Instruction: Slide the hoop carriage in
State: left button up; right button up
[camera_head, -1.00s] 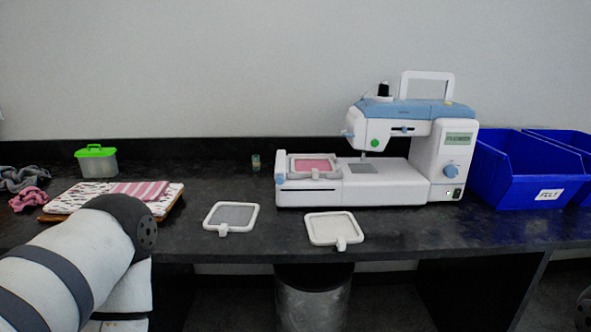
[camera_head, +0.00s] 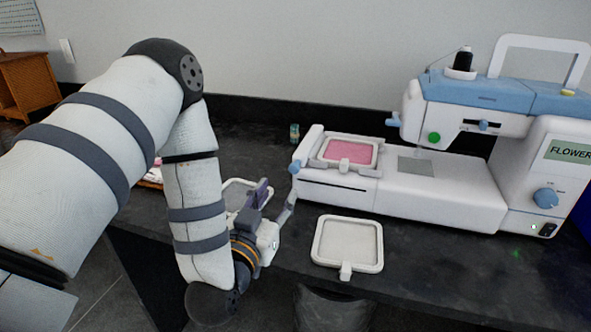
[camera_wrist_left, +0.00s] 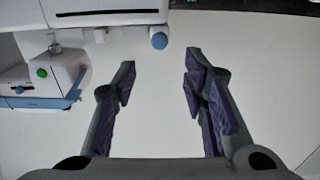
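The white hoop carriage (camera_head: 304,149) stands at the left end of the sewing machine's bed, with a blue knob (camera_head: 295,167) on its front left. A hoop with pink fabric (camera_head: 349,152) is attached to it. My left gripper (camera_head: 274,203) is in front and slightly left of the knob, its two fingers spread and empty. In the left wrist view, the open gripper (camera_wrist_left: 160,84) has the carriage (camera_wrist_left: 105,15) ahead, with the knob (camera_wrist_left: 159,40) beyond the fingertips and roughly between them. I see no contact. My right gripper is not in view.
The sewing machine (camera_head: 450,190) fills the right side. A white empty-looking hoop (camera_head: 347,243) lies near the table's front edge. A grey hoop (camera_head: 236,190) lies partly hidden behind my left gripper. A small spool (camera_head: 294,133) stands at the back.

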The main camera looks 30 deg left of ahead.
aim_at(293, 169)
pick_arm(q)
jog(key=b+x, duration=0.1)
jog(key=x, duration=0.5)
jog(key=b+x, duration=0.1)
jog(key=x, duration=0.2)
jog(key=shift+w+f+b, duration=0.15)
jog(key=shift+f+b, duration=0.1)
jog(key=shift+b, duration=0.1)
jog(key=shift+w+a+r, duration=0.1)
jog(key=shift+w, duration=0.2)
jog(key=shift+r, duration=0.15)
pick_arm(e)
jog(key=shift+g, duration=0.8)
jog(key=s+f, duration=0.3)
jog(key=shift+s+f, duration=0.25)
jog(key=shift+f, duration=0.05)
pick_arm(q)
grip_shut()
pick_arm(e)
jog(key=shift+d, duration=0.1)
